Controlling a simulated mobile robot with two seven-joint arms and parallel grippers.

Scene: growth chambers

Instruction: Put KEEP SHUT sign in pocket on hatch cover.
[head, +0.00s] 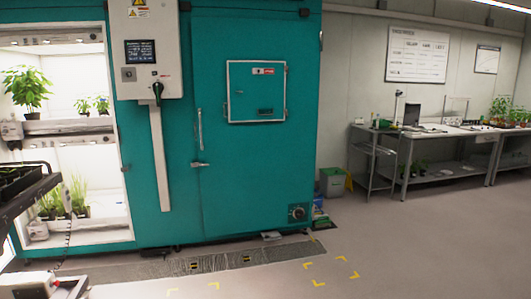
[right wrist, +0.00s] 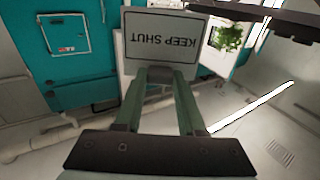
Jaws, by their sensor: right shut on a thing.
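The KEEP SHUT sign (right wrist: 165,45) is a white plate with dark lettering, upside down in the right wrist view. My right gripper (right wrist: 167,78) is shut on its near edge. The hatch cover (head: 245,92) is a pale-framed teal square on the big teal chamber, closed. It bears a red and white label (head: 263,71) near its top and a small dark strip (head: 265,111) low down, perhaps the pocket. The hatch cover also shows in the right wrist view (right wrist: 80,30), apart from the sign. Neither gripper shows in the head view.
A control box (head: 145,55) and a door handle (head: 200,128) stick out left of the hatch. Lit plant shelves (head: 70,128) stand at far left, with a dark tray (head: 22,187) nearer. The floor (head: 400,245) at right is open.

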